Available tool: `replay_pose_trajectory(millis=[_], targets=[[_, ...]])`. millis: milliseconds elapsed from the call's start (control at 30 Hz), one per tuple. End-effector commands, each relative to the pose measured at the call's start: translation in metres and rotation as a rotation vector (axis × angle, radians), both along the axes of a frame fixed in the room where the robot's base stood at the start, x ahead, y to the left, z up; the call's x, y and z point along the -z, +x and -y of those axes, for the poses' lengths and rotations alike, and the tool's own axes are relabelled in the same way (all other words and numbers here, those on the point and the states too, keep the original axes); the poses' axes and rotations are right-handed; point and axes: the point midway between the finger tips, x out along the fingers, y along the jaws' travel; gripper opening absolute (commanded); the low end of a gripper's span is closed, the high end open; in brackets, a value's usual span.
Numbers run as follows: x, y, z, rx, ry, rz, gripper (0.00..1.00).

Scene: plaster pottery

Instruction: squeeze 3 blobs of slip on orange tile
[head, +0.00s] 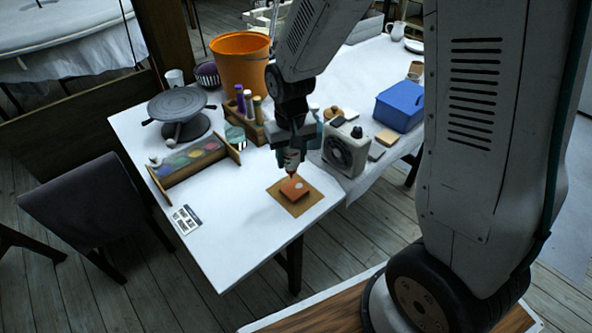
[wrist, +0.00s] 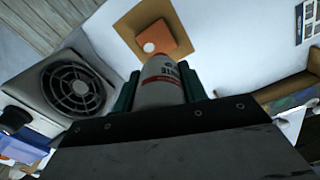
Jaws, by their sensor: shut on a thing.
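My gripper (head: 292,148) is shut on a slip bottle (head: 291,162), a white bottle with a red-orange nozzle end in the head view. In the wrist view the bottle (wrist: 160,82) stands between the teal fingers with partly readable lettering. It points down over the orange tile (head: 295,188), which lies on a tan square board (head: 311,198). The tile (wrist: 162,34) carries one round white blob (wrist: 149,47) in the wrist view. The bottle's tip hides part of the tile, and I cannot tell whether it touches it.
A fan heater (head: 345,150) stands just right of the gripper. A wooden rack with bottles (head: 246,112), an orange bucket (head: 240,62), a paint box (head: 190,160) and a grey turntable (head: 180,104) stand behind and left. A blue box (head: 400,106) is right.

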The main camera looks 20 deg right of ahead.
Motion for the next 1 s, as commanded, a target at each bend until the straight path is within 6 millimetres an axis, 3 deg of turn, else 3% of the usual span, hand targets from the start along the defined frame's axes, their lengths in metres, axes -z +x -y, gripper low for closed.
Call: replay_pose_trajectory(millis=[100, 967, 1000], targets=[[0.008, 0.002, -0.014, -0.002, 0.000, -0.001, 0.36], [0.029, 0.002, -0.013, 0.001, 0.000, -0.001, 0.36], [0.029, 0.002, -0.013, 0.001, 0.000, -0.001, 0.39]])
